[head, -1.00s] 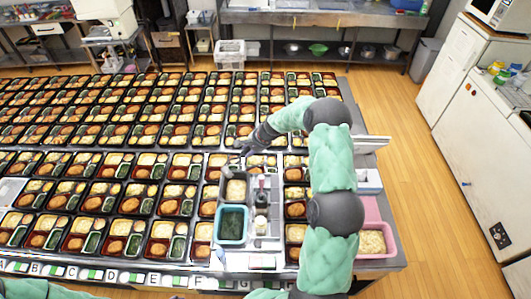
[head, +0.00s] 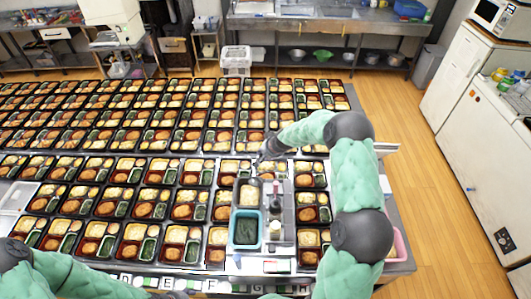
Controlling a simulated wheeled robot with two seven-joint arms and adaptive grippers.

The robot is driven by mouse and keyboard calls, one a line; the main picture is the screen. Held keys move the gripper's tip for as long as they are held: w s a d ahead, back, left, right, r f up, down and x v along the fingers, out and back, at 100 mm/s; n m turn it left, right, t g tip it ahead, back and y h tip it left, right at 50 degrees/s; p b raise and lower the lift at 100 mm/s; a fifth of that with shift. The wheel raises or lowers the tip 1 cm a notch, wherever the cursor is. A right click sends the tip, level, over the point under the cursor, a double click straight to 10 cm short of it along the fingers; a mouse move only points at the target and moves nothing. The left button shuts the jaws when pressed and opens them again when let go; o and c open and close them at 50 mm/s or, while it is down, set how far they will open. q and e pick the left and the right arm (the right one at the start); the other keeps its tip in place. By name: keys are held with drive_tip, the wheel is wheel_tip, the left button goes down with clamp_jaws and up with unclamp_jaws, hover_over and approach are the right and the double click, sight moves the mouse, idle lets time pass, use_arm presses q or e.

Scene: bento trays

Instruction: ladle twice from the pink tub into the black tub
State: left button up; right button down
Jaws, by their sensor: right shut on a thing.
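The black tub (head: 241,197) stands in the grey station near the tray area's front right and holds pale food. My right gripper (head: 263,164) is just behind and above it, at the end of the arm reaching in from the right. It is shut on what appears to be the ladle, whose handle and bowl are too small and dark to make out. The pink tub (head: 401,246) is at the table's right edge.
A blue tub (head: 233,229) with dark green food stands in front of the black tub. Bottles (head: 275,214) stand just right of it. Rows of filled bento trays (head: 150,195) cover the table to the left and behind. Wood floor lies open at the right.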

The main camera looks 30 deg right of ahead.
drive_tip(key=shift+r+n+p, duration=0.2)
drive_tip(key=shift+n+p, duration=0.2)
drive_tip(key=shift+p, duration=0.2)
wheel_tip(320, 180, up, 4)
drive_tip(key=n+t+y+b, duration=0.1)
drive_tip(key=n+t+b, duration=0.2)
drive_tip(key=b, duration=2.1)
drive_tip(key=n+t+b, duration=0.3)
drive_tip(key=n+b, duration=0.2)
drive_tip(key=b, duration=1.9)
drive_tip(key=shift+d+f+n+y+b, duration=0.1)
drive_tip(key=shift+n+y+b, duration=0.2)
drive_tip(key=shift+y+b, duration=0.1)
drive_tip(key=shift+r+t+b, duration=0.2)
drive_tip(key=shift+t+b, duration=0.1)
drive_tip(key=shift+b, duration=0.25)
drive_tip(key=shift+r+n, duration=0.25)
drive_tip(key=shift+n, duration=0.05)
drive_tip(key=shift+s, duration=0.1)
